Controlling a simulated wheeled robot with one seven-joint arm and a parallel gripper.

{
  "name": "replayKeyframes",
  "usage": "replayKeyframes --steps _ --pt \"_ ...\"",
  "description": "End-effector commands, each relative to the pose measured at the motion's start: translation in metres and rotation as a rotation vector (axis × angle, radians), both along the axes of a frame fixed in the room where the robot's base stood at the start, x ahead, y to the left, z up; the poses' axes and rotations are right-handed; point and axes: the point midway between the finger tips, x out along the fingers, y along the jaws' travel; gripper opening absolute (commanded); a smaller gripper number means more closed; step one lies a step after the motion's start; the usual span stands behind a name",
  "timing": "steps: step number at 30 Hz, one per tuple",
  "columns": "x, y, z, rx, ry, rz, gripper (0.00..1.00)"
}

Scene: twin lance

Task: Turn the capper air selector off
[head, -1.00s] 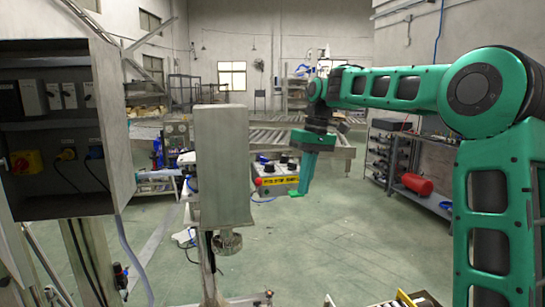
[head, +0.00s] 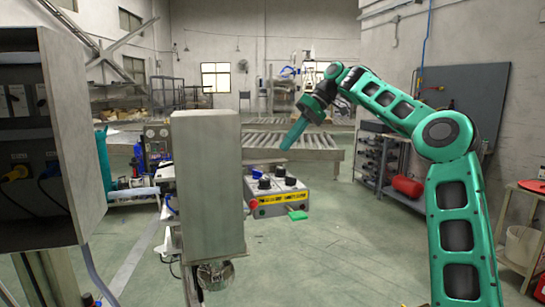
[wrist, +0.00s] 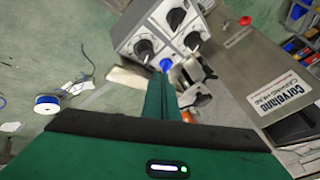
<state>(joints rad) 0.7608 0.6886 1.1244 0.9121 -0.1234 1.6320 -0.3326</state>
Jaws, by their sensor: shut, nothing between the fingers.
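A grey control box (head: 262,211) with several black knobs stands just right of a tall grey metal column (head: 207,185). A yellow label runs along its front, with a red part at its left and a green part (head: 298,214) at its right. Which knob is the capper air selector I cannot tell, as the lettering is unreadable. My gripper (head: 286,144) is shut and empty, slanting down to the left, above the box in the head view. In the wrist view my gripper (wrist: 158,82) points at the box (wrist: 128,43); black selector knobs (wrist: 143,48) show beyond the fingertips, and no contact is visible.
The column shows in the wrist view with a "capping head" label (wrist: 280,92). An open electrical cabinet (head: 75,130) stands at the left. A roller conveyor (head: 325,150) lies behind. A shelf with a red cylinder (head: 407,187) is at the right. Floor in front is clear.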

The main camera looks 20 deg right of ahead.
Motion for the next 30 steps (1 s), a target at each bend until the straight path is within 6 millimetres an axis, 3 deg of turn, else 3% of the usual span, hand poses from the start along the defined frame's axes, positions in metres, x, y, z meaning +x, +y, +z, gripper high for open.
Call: replayKeyframes --steps 15,30 --pt "0.007 0.059 -0.063 -0.002 0.003 0.013 0.0" --pt "0.008 0.068 -0.074 -0.002 0.001 0.013 0.0"
